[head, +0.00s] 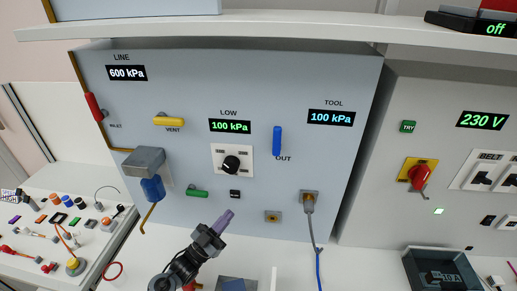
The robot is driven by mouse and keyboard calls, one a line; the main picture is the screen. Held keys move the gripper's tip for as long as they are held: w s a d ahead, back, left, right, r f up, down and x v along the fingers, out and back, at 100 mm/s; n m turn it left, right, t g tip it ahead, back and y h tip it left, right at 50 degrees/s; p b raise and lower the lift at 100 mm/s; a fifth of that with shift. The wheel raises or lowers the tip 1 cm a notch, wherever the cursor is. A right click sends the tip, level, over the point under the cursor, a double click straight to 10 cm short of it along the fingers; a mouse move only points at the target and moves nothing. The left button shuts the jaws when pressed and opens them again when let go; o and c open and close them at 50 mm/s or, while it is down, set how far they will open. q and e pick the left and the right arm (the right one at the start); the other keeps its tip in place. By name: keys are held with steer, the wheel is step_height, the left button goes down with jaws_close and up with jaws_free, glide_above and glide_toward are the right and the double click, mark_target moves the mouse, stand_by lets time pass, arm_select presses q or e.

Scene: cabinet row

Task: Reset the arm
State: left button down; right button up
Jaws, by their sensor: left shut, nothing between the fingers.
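My left gripper (225,220) rises from the bottom of the head view, with its purple fingertips together and nothing seen between them. My right gripper is not in view.
The panel carries a red inlet lever (93,106), yellow VENT handle (169,121), blue OUT handle (277,141) and a plugged blue hose (318,265). An electrical cabinet (430,90) stands right. A white shelf (300,29) runs above. Small parts lie on the left bench.

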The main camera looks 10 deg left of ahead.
arm_select(q)
steer(key=s+f+n+g+y, duration=0.1)
steer(key=s+f+g+y, duration=0.1)
steer(key=s+f+y, duration=0.1)
steer(key=s+d+f+n+g+y, duration=0.1)
steer(key=s+f+n+g+y, duration=0.1)
steer(key=s+f+y, duration=0.1)
steer(key=s+f+n+g+y, duration=0.1)
steer(key=s+f+g+y, duration=0.1)
steer(key=s+f, duration=0.3)
steer(key=shift+s+d+f+n+y, duration=0.3)
steer(key=shift+d+y, duration=0.05)
steer(key=shift+y, duration=0.45)
steer(key=s+a+r+n+g+y+p, duration=0.1)
steer(key=s+a+n+g+y+p, duration=0.2)
steer(key=s+g, duration=1.45)
steer(key=s+r+t+p, duration=0.3)
steer(key=r+t+p, duration=0.1)
steer(key=r+p, duration=1.1)
steer(key=s+r+t+p, duration=0.4)
steer(key=r+p, duration=1.1)
steer(key=r, duration=0.1)
step_height(320, 180, down, 52)
steer(key=b, duration=5.2)
steer(key=shift+a, duration=0.3)
steer(key=shift+g, duration=0.25)
